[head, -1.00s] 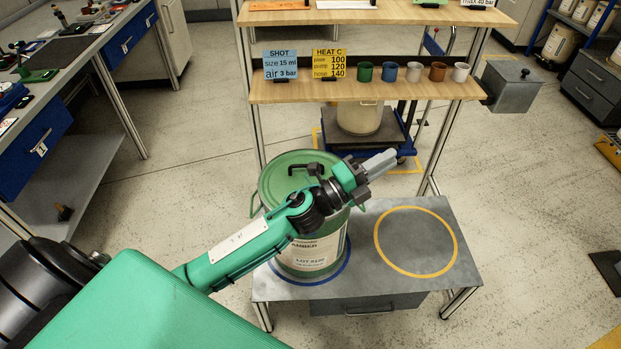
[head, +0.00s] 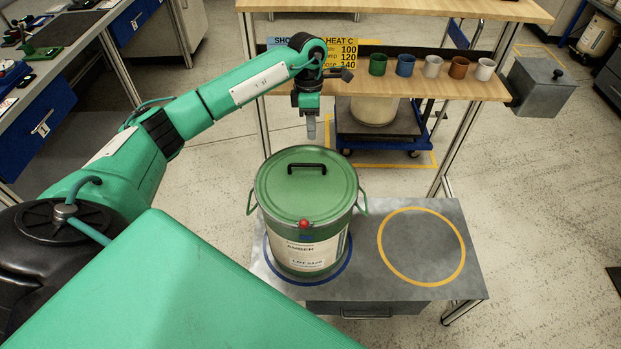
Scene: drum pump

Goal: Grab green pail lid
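The green pail lid (head: 327,190) sits on the cream and green pail (head: 318,257), with a black bar handle (head: 307,168) on top and a red knob at its front rim. The pail stands inside the blue ring on the grey table. My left gripper (head: 311,132) points down above and behind the lid's far edge, apart from it. Only one finger shows clearly, so its opening cannot be judged. Nothing is seen in it. My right gripper is not in view.
A yellow ring (head: 421,281) on the grey table (head: 377,230) is empty, right of the pail. Behind stands a wooden shelf (head: 440,88) with several cups and sign cards. A grey box (head: 540,87) is at right. A workbench is at left.

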